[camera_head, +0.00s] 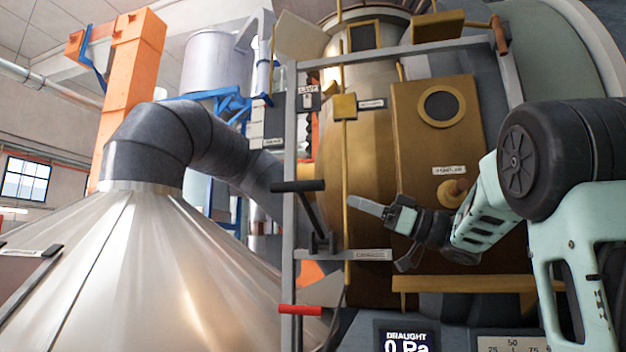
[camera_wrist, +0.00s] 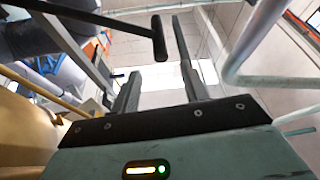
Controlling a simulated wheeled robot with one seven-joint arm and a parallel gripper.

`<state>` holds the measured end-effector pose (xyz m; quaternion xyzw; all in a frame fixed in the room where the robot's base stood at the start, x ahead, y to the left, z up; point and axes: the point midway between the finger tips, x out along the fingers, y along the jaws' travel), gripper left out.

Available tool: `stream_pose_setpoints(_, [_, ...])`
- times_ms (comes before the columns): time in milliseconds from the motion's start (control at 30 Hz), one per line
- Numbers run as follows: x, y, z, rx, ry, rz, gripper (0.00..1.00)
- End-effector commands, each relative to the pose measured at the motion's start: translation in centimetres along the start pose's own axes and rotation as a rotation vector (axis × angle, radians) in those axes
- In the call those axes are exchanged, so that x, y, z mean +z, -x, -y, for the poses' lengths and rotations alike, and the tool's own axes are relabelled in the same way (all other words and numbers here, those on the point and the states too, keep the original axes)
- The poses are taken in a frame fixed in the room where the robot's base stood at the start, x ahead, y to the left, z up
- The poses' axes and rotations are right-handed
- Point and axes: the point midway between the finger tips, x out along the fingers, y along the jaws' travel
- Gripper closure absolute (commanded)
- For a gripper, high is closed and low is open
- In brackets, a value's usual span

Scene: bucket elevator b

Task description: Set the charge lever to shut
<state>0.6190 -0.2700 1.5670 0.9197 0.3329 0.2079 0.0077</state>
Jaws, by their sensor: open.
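The lever (camera_head: 311,212) has a black crossbar handle (camera_head: 298,186) on a dark arm rising from a pivot beside a small plate (camera_head: 362,255), whose lettering is too small to read surely. The handle also shows in the wrist view (camera_wrist: 108,27), its rounded end ahead of the fingers. My gripper (camera_head: 362,205) is just right of the handle in the head view, apart from it. In the wrist view my gripper (camera_wrist: 158,68) is open, with nothing between its fingers.
A red-handled lever (camera_head: 300,310) is below. A grey frame post (camera_head: 290,150) stands behind the black handle. A brass vessel (camera_head: 380,190) and yellow rod (camera_head: 347,230) are close to my gripper. A draught display (camera_head: 407,340) is at the bottom. A metal cone (camera_head: 130,270) fills the left.

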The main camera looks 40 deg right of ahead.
Motion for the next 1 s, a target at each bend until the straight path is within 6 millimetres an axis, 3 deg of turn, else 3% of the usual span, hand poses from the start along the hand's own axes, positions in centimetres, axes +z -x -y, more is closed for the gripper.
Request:
stream_pose_setpoints(300, [-0.3, -6.9, -0.1, -0.001, -0.003, -0.001, 0.55])
stream_pose_setpoints(500, [-0.3, -9.8, -0.1, 0.001, -0.001, -0.001, 0.55])
stream_pose_setpoints(700, [-0.1, -11.1, -0.1, 0.001, 0.000, -0.001, 0.55])
stream_pose_setpoints(967, [0.0, -11.2, 0.0, 0.002, 0.000, -0.001, 0.55])
stream_pose_setpoints(1000, [0.0, -11.2, 0.0, 0.002, 0.000, -0.001, 0.61])
